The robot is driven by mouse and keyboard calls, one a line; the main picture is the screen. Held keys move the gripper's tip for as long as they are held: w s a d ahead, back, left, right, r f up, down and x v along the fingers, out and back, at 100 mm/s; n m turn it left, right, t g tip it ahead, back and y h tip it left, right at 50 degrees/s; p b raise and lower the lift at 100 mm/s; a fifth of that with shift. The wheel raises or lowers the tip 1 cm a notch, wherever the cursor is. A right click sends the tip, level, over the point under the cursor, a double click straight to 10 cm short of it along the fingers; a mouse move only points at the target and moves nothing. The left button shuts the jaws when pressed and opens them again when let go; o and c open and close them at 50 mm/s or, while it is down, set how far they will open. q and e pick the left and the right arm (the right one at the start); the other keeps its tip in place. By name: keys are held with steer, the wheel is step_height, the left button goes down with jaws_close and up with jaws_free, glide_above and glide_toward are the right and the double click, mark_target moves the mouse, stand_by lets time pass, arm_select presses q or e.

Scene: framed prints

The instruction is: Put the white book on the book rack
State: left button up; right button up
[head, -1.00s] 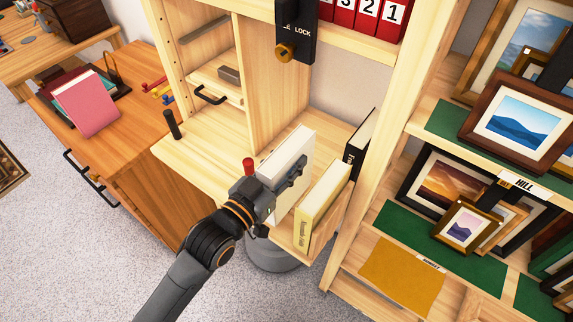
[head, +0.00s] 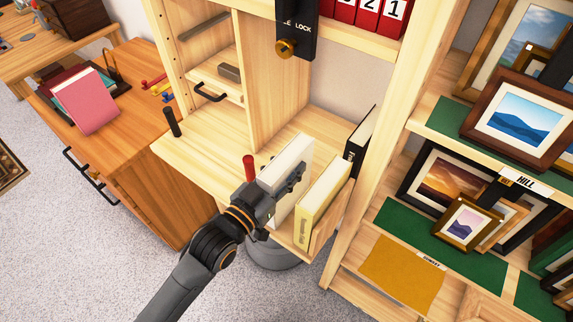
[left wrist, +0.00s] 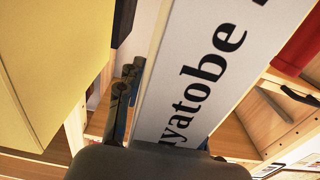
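The white book (head: 289,163) stands upright at the front of the wooden shelf, left of a yellow book. Its white spine with black lettering fills the middle of the left wrist view (left wrist: 205,75). My left gripper (head: 286,187) is at the book's near end, with a finger along its right face; in the left wrist view the fingers lie on both sides of the spine. It looks shut on the book. The far finger is mostly hidden. The book rack (head: 318,236) appears to be the wooden holder around the yellow book (head: 322,203). My right gripper is not in view.
A black book (head: 359,145) stands behind the yellow one by the shelf's upright. A red cylinder (head: 249,168) stands left of the white book. A dark post (head: 173,123) rises at the shelf's left corner. Framed prints (head: 467,221) fill the shelves at right.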

arm_select(q)
steer(key=o, duration=0.4)
steer(key=shift+c, duration=0.2)
steer(key=shift+r, duration=0.1)
steer(key=shift+r, duration=0.45)
steer(key=b+v, duration=0.1)
steer(key=v, duration=1.1)
steer(key=shift+r, duration=0.15)
